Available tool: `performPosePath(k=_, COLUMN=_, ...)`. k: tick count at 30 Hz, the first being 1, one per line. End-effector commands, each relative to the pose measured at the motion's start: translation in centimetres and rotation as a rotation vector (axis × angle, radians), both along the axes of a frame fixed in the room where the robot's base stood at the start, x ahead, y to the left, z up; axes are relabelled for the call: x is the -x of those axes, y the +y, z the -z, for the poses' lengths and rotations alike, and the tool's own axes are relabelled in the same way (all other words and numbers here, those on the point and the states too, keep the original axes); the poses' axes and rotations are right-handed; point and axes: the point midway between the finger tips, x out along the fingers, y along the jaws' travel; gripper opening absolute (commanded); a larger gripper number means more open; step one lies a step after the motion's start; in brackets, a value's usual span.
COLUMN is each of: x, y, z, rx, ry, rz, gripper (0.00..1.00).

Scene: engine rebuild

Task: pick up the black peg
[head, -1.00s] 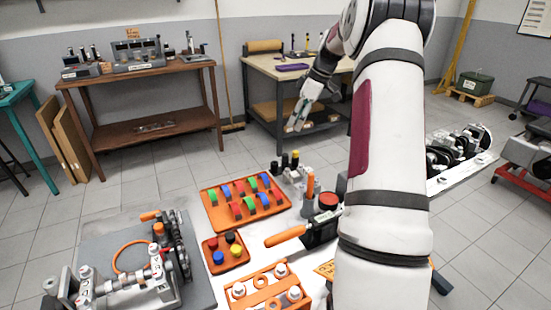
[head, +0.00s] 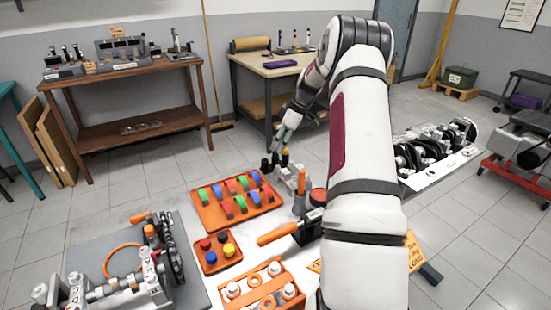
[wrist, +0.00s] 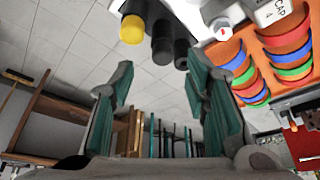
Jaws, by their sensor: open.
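Two upright black pegs stand side by side at the back of the near table, the left one (head: 265,163) apart from a second (head: 275,158); a yellow-topped one (head: 285,157) is beside them. In the wrist view, two black pegs (wrist: 162,42) and the yellow-ended one (wrist: 132,29) hang in from the top edge. My gripper (head: 279,145) is just above and behind this group. In the wrist view its fingers (wrist: 160,80) are apart with nothing between them, and the pegs lie beyond the tips. A short black piece (head: 222,237) also sits in a small orange tray.
An orange tray (head: 237,218) of coloured half-rings stands just in front of the pegs; it also shows in the wrist view (wrist: 240,45). An orange-handled tool (head: 278,234) and a grey post with an orange top (head: 301,183) are close on the right. Open floor lies behind.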

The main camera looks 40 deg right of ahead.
Motion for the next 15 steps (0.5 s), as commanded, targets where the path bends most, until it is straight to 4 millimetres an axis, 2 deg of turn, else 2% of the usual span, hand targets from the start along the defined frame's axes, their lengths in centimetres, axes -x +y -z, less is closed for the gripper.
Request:
performPosePath(k=6, x=-0.9, y=0.9, z=2.8, rx=-0.002, ry=0.001, rz=-0.001, gripper=0.43)
performPosePath(k=15, x=-1.1, y=1.0, z=3.4, rx=0.001, ry=0.000, rz=0.000, gripper=0.43)
